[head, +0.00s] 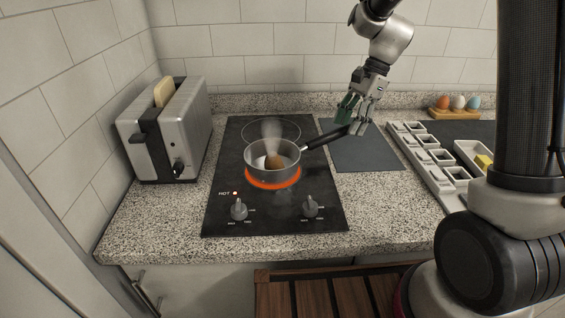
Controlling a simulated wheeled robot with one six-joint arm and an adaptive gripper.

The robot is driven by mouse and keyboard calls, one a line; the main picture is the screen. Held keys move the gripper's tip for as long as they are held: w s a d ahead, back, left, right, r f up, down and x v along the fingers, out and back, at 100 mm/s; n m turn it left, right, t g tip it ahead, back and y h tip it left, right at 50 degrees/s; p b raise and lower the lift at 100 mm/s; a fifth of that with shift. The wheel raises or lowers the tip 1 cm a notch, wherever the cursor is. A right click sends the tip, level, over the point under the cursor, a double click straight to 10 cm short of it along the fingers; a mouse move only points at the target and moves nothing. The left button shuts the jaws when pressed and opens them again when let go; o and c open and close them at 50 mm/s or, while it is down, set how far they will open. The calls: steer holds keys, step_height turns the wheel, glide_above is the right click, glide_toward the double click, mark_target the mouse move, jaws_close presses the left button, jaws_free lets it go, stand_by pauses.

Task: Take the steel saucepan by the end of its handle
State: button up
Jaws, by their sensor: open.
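The steel saucepan (257,167) stands on the front burner of the black hob, which glows orange-red beneath it. The pan's dark handle (322,139) points right and slightly back. My gripper (350,117) is open, above and around the end of the handle. Its fingers hide part of the handle's end; I cannot tell whether they touch it.
The hob (226,211) is marked hot. A toaster (192,121) with bread stands left. Right of the hob lie a dark mat (376,157), a white compartment tray (428,179) and a wooden egg holder (452,114). The tiled wall stands close behind.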

steer(key=shift+x, duration=1.45)
jaws_close()
steer(key=shift+w+r, duration=0.1)
